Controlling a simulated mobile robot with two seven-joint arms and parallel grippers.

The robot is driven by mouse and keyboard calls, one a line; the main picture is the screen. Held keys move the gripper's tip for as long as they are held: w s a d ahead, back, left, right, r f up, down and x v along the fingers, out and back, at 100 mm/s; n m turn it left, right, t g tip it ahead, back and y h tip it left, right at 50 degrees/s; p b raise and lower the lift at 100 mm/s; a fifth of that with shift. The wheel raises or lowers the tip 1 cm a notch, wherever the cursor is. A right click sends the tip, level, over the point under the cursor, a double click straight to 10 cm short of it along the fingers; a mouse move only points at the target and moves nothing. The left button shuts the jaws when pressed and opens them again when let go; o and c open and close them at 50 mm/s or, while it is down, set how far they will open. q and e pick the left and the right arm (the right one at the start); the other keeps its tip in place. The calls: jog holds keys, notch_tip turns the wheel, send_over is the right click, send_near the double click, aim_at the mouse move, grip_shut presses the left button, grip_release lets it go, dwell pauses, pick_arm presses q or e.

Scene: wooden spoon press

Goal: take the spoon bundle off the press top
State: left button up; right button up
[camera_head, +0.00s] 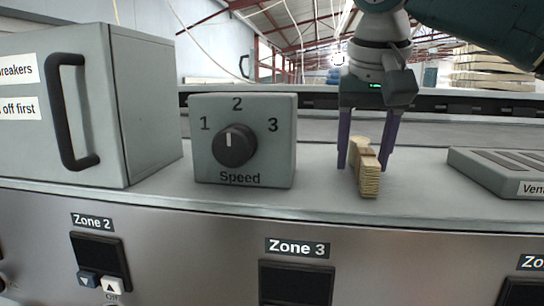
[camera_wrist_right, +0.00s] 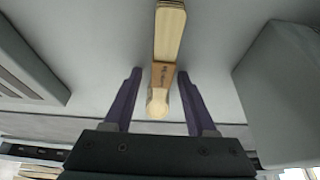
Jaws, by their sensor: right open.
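The spoon bundle (camera_head: 368,182) is a stack of pale wooden spoons with a brown band around its middle. It lies on the grey press top (camera_head: 318,190), right of the speed box. My right gripper (camera_head: 367,168) points down over it, with one purple finger on each side. In the right wrist view the bundle (camera_wrist_right: 168,35) runs between the open fingers (camera_wrist_right: 158,125), with a gap on both sides. The bundle's rounded end is nearest the gripper's palm in that view. My left gripper is not in view.
A speed box (camera_head: 270,165) with a dial stands left of the bundle. A breaker box (camera_head: 145,110) with a black handle is further left. A low vent box (camera_head: 495,170) sits to the right. The press top's front edge lies close in front of the bundle.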

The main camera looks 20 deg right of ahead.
grip_shut()
dwell(0.3)
dwell(0.4)
